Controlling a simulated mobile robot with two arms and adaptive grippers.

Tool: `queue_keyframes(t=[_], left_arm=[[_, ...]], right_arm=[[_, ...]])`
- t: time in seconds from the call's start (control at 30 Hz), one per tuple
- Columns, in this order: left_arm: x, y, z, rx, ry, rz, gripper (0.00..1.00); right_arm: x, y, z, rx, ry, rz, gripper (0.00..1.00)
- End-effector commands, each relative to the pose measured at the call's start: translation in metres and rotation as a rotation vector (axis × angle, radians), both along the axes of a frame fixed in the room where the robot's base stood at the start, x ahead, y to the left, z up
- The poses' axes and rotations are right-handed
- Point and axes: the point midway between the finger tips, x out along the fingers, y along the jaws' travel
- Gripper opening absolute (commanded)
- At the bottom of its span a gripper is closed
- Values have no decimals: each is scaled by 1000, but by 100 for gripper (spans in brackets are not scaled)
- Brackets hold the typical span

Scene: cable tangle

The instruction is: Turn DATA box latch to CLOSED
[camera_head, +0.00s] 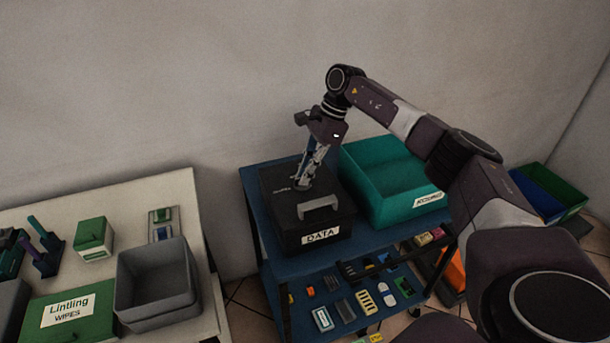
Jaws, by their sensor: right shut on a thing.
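The black DATA box (290,234) stands on the top of the blue cart, with its lid on. A grey handle (318,207) sits on the lid towards the front, and a white DATA label is on the front face. My right gripper (303,183) points down at the lid's back part, behind the handle. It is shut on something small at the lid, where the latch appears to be. The fingers hide the latch, so its position cannot be read. Faint white lettering on the lid is too small to read. My left gripper is not in view.
A teal bin (365,182) stands close to the right of the box. The blue cart (262,166) has a lower shelf with several small items. A white table (133,192) at left holds a grey bin (157,290) and green boxes. A wall is behind.

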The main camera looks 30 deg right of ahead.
Motion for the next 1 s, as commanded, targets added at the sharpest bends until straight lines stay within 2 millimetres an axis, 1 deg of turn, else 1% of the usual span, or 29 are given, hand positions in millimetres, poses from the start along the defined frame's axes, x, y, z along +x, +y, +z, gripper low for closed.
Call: queue_keyframes(t=[0.3, 0.33, 0.4, 0.5, 0.8, 0.87, 1.0], left_arm=[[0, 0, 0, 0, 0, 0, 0], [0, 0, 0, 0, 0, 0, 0], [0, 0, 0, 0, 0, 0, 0], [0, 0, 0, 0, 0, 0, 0], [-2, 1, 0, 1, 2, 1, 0], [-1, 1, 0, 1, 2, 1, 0], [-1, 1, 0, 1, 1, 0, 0]], right_arm=[[1, 0, 1, -2, -4, 3, 0], [1, 0, 1, -2, -4, 3, 10], [1, 0, 1, -2, -4, 3, 17], [1, 0, 1, -2, -3, 2, 26], [0, -1, 2, -1, -1, 1, 26], [0, -3, 7, -1, -3, 1, 26], [-1, -11, 28, 0, -5, 0, 26]])
